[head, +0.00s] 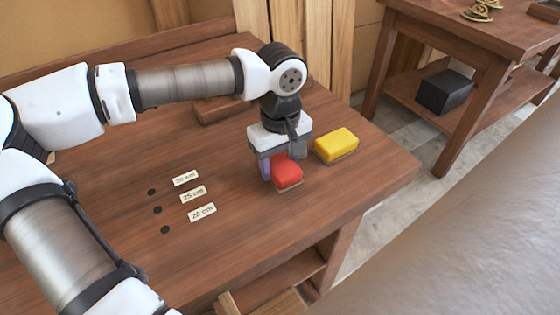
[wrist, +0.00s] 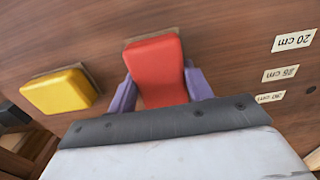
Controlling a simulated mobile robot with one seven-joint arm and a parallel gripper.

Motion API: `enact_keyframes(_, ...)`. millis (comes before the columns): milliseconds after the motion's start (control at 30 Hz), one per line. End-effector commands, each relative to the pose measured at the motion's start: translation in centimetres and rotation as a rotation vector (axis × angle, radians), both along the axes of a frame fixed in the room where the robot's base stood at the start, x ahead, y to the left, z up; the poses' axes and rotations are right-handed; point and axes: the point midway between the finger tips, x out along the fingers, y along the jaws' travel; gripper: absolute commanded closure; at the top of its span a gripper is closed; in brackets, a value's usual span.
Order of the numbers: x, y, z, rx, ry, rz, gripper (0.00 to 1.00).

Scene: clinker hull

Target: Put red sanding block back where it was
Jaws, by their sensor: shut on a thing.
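The red sanding block (head: 286,172) is a red block with a tan underside, at the right part of the wooden bench top. My gripper (head: 279,168) points down and is shut on it. In the wrist view the red block (wrist: 156,66) lies between the two purple fingers (wrist: 158,94), one on each side. The block is at or just above the bench top; I cannot tell whether it touches the wood.
A yellow block (head: 337,144) lies close to the right of the red one, apart from it. Labels (head: 193,194) and several dark holes are on the bench to the left. The bench's right edge (head: 408,172) is near. A second table (head: 480,40) stands beyond.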

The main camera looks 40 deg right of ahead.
Motion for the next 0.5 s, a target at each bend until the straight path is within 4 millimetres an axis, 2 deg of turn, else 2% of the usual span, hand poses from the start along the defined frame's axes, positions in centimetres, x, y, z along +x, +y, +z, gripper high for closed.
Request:
enact_keyframes(100, -0.01, -0.01, -0.68, 0.000, -0.001, -0.001, 0.71)
enact_keyframes(467, 0.01, -0.01, -1.17, -0.001, -0.001, 0.000, 0.71)
enact_keyframes(500, 0.01, -0.01, -1.01, -0.001, -0.001, 0.000, 0.45)
